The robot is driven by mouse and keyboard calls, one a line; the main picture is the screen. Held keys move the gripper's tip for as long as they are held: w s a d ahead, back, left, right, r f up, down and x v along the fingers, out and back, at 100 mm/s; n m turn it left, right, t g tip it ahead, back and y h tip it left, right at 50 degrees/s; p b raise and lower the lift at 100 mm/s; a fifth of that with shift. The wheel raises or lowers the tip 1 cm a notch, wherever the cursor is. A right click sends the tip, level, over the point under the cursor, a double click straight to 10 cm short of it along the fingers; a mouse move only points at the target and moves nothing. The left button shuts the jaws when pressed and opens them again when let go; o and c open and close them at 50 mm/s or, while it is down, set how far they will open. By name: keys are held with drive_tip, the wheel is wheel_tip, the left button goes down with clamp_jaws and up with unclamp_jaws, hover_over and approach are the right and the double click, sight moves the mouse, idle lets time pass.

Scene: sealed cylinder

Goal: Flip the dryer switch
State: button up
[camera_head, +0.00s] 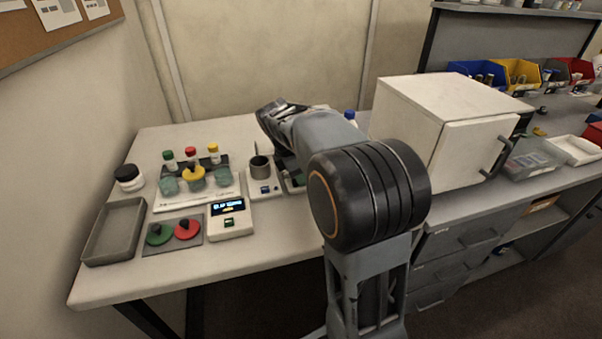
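A small white box (240,229) with a lit display and a green rocker-like switch (229,222) stands near the front of the left table. Another small white unit (266,188) with a blue display and a grey cup (260,167) stands behind it to the right. I cannot tell for sure which one is the dryer; the display text is too small to read. My arm reaches over the table's right part, its wrist above and behind the cup unit. My gripper's fingers are hidden behind my arm.
A white rack board (203,196) with colored-cap vials, a grey tray (113,234), and a mat with green (158,235) and red (187,229) knobbed discs lie left. A black-lidded jar (129,178) stands behind the tray. A white cabinet (440,128) stands right of my arm.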

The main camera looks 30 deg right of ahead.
drive_tip(key=shift+r, duration=0.1)
drive_tip(key=s+p+v, duration=0.1)
drive_tip(key=p+v, duration=0.1)
drive_tip(key=v, duration=1.1)
drive_tip(key=shift+w+r+p, duration=0.25)
drive_tip(key=shift+w+p, duration=0.15)
drive_tip(key=shift+w, duration=0.1)
drive_tip(key=shift+a, duration=0.1)
wheel_tip(320, 180, down, 6)
drive_tip(key=s+a+m+t+y+p, duration=0.2)
drive_tip(key=a+m, duration=0.1)
drive_tip(key=m, duration=0.6)
drive_tip(key=s+a+m+t+y+p, duration=0.1)
drive_tip(key=s+m+p, duration=0.4)
drive_tip(key=s, duration=1)
drive_tip(key=shift+a+r+m+t+y+p, duration=0.35)
drive_tip(key=shift+a+m+t, duration=0.45)
drive_tip(key=shift+a, duration=0.4)
